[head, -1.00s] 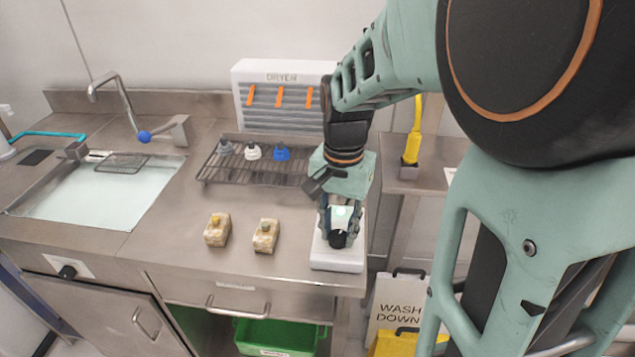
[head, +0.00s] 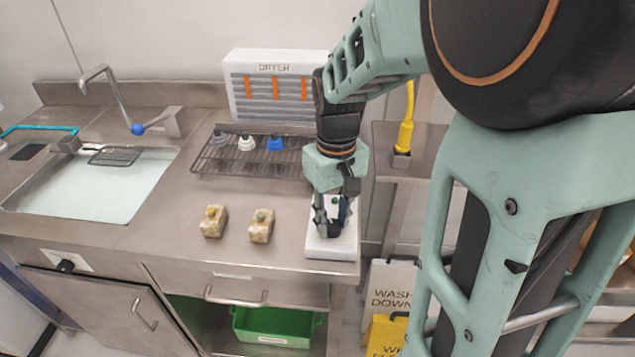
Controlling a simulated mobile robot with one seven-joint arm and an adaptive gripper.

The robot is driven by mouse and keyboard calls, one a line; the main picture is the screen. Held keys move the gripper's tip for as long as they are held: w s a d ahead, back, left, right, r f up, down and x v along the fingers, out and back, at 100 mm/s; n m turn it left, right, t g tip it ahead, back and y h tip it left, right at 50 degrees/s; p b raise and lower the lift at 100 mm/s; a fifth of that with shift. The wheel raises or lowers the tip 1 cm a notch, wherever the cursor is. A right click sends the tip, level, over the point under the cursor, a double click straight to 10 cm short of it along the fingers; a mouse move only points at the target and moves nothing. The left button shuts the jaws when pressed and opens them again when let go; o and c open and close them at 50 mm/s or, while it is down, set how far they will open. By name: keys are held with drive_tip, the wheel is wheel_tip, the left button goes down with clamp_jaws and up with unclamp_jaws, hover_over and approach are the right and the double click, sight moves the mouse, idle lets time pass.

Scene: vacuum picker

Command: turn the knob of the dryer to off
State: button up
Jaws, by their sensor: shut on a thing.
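The dryer (head: 240,95) is a white louvred panel lettered DRYER, with orange strips, at the back of the counter. A white box (head: 335,252) stands at the counter's right front edge. A dark knob (head: 333,229) shows on top of it, between my fingertips. My gripper (head: 333,223) points down over the box and is shut on the knob. The fingers cover much of the knob, so its pointer and any markings cannot be read.
A wire rack (head: 225,166) holds grey, white and blue capped pieces. Two tan blocks (head: 213,223) (head: 261,228) sit left of the box. A water-filled sink (head: 85,190) is at left, with another dark knob (head: 66,266) below it. A yellow upright object (head: 404,135) stands at right.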

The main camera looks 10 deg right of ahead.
sight(332, 224)
drive_tip(key=shift+n, duration=0.9)
drive_tip(key=o, duration=1.2)
drive_tip(key=shift+c, duration=0.2)
wheel_tip(332, 224, up, 12)
